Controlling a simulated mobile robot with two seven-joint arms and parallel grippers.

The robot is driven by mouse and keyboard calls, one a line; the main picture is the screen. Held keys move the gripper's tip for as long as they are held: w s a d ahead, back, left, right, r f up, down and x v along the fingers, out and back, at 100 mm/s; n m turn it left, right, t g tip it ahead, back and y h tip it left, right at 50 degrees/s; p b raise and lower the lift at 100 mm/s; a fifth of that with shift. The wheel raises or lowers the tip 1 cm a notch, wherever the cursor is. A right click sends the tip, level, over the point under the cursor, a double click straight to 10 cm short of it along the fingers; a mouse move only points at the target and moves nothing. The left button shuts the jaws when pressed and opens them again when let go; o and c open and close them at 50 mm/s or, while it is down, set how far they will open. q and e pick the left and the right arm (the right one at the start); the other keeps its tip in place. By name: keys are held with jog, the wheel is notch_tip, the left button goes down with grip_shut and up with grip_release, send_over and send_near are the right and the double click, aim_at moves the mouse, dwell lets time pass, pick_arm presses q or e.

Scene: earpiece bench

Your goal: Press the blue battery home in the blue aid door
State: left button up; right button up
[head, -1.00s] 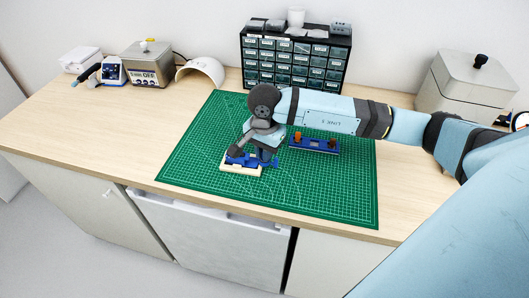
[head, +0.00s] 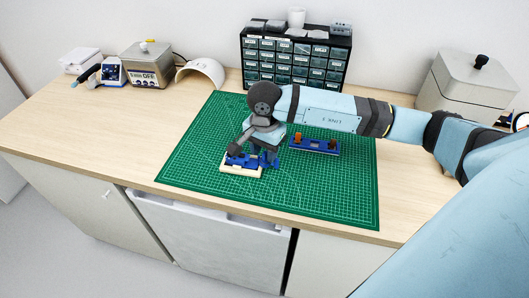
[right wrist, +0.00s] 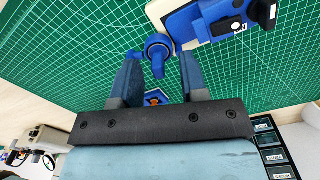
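The blue aid (head: 240,160) sits on a cream holder (head: 240,173) at the mat's front. It shows with black parts at the upper right of the right wrist view (right wrist: 205,16). Its blue door (right wrist: 158,46), a round ring with a tab, sticks out from the holder's side. My right gripper (right wrist: 162,60) is open, with its two dark blue fingers apart on either side of the door in the picture. I see nothing gripped between them. I cannot make out the blue battery or tell whether it is seated. My left gripper is not in view.
A blue rack (head: 315,146) with orange and dark red upright pieces stands behind and right of the gripper. The green mat (head: 330,195) is clear at the front right. A drawer cabinet (head: 295,62) stands behind, and a grey lidded box (head: 468,82) at back right.

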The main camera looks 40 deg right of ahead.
aim_at(265, 152)
notch_tip(265, 152, up, 13)
jog(key=shift+f+b, duration=0.2)
jog(key=shift+b, duration=0.2)
jog(key=shift+s, duration=0.1)
